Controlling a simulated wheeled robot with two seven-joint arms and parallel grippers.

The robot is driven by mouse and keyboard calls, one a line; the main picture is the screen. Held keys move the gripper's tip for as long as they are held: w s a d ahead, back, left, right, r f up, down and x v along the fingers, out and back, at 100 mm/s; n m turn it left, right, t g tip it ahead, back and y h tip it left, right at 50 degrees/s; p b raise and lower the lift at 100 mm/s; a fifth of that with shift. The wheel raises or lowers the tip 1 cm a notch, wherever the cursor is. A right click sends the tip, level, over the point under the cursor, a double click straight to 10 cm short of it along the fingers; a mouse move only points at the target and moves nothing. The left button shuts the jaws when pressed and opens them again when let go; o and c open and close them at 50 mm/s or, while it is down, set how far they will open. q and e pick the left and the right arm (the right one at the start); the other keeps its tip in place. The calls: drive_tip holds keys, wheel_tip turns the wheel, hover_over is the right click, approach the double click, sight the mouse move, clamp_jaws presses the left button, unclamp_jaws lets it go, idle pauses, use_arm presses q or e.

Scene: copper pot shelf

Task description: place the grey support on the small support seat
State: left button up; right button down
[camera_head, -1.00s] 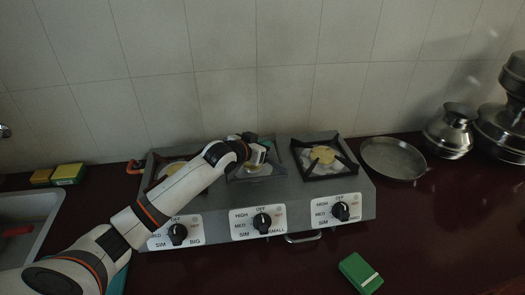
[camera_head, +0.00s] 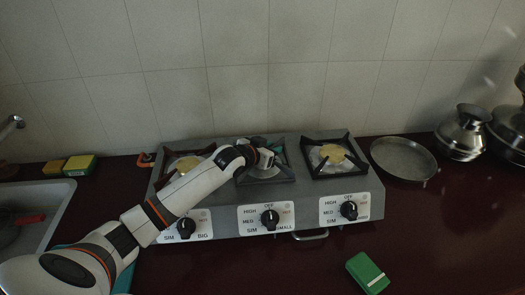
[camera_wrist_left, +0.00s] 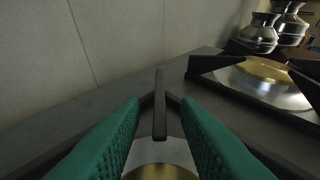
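The grey support (camera_head: 284,178) lies at the middle burner of the stove, on or just at the small support seat; whether it is fully seated is hard to tell. My left gripper (camera_head: 272,153) is at this burner and partly hides it. In the left wrist view, the green fingertips (camera_wrist_left: 160,106) are spread apart. A dark upright arm of the support (camera_wrist_left: 160,90) stands between them with gaps on both sides. The pale seat with its brass cap (camera_wrist_left: 160,172) shows below. My right gripper is not in view.
The right burner has a black support (camera_head: 333,172), the left burner another (camera_head: 166,178). A steel plate (camera_head: 403,158) and metal pots (camera_head: 463,132) stand to the right. A green box (camera_head: 367,272) lies in front. Sponges (camera_head: 79,165) and a sink (camera_head: 52,215) are left.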

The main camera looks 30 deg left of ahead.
use_arm(q)
drive_tip(key=b+v, duration=0.1)
drive_tip(key=v, duration=0.9)
drive_tip(key=shift+s+a, duration=0.1)
drive_tip(key=shift+s, duration=0.2)
drive_tip(key=shift+s+r, duration=0.2)
drive_tip(key=shift+s, duration=0.2)
